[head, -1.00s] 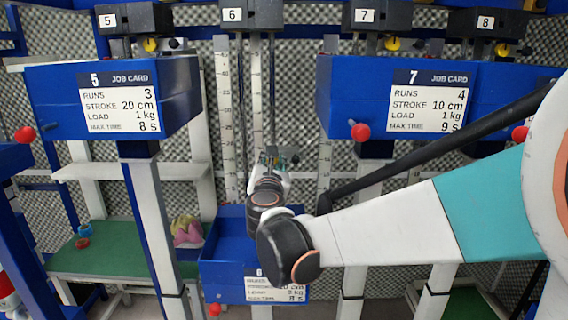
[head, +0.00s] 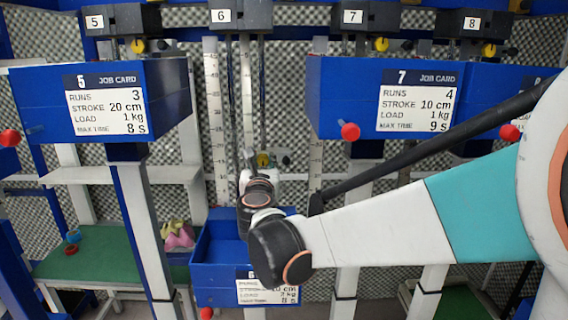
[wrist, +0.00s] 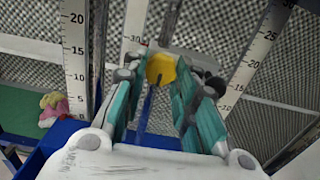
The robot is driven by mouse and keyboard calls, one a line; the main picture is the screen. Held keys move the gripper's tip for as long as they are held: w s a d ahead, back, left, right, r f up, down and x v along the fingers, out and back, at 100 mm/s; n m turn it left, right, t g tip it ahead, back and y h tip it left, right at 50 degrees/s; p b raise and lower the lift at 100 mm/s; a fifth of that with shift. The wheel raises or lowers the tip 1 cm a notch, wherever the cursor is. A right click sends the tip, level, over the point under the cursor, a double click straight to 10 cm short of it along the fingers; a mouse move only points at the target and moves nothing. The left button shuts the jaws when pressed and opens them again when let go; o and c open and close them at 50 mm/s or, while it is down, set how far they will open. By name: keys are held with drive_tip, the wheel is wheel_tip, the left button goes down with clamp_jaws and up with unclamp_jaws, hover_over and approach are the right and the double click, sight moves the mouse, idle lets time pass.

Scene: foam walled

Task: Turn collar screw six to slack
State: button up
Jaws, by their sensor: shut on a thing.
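The yellow screw knob (head: 263,160) of station six sits on a dark collar in front of the vertical rails, below the number 6 label (head: 221,16). In the wrist view the yellow knob (wrist: 160,68) lies between the teal fingers of my gripper (wrist: 162,84), near their tips. My gripper (head: 261,169) is shut on it. In the head view the fingers are small and partly hidden behind my wrist. How far the screw is turned cannot be told.
The station six blue box (head: 213,285) hangs low, below my wrist. The blue boxes of station five (head: 40,95) and station seven (head: 340,95) stand higher on either side. White scales (head: 215,120) flank the rails. A green bench (head: 100,255) stands at lower left.

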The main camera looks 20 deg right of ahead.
drive_tip(key=shift+s, duration=0.1)
drive_tip(key=o, duration=1)
drive_tip(key=shift+o, duration=0.2)
drive_tip(key=v, duration=1.2)
drive_tip(key=shift+d, duration=0.1)
